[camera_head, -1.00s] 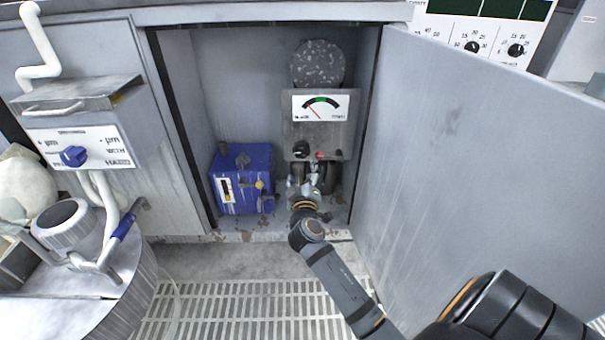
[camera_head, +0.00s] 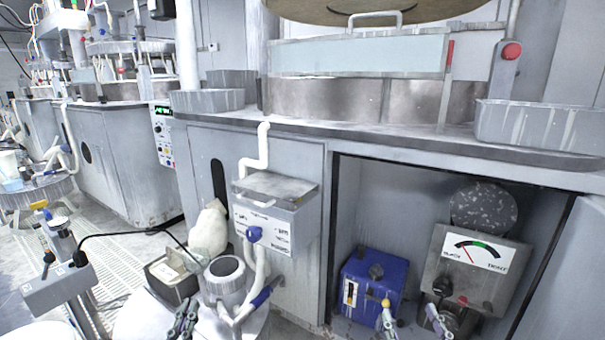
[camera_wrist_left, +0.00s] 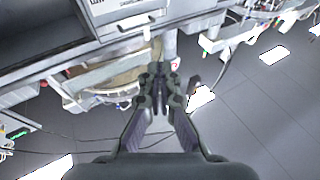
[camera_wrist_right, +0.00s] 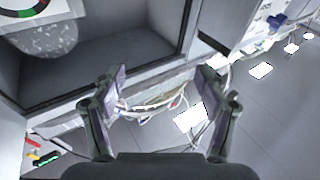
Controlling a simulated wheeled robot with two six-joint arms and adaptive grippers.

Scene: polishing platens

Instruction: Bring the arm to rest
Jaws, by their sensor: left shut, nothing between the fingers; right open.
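My left gripper (camera_head: 183,320) shows at the bottom edge of the head view, in front of the round metal stand. In the left wrist view its fingers (camera_wrist_left: 158,85) are together with nothing between them. My right gripper (camera_head: 411,316) shows its two spread fingertips at the bottom edge of the head view, in front of the open cabinet. In the right wrist view the fingers (camera_wrist_right: 161,82) are wide apart and empty. Most of both arms is out of the head view.
The open cabinet holds a blue box (camera_head: 366,283) and a grey gauge unit (camera_head: 462,283), with a dark speckled disc (camera_head: 483,207) behind it. The cabinet door (camera_head: 563,290) stands open at right. A control box (camera_head: 268,215) with a white pipe juts out left of the opening.

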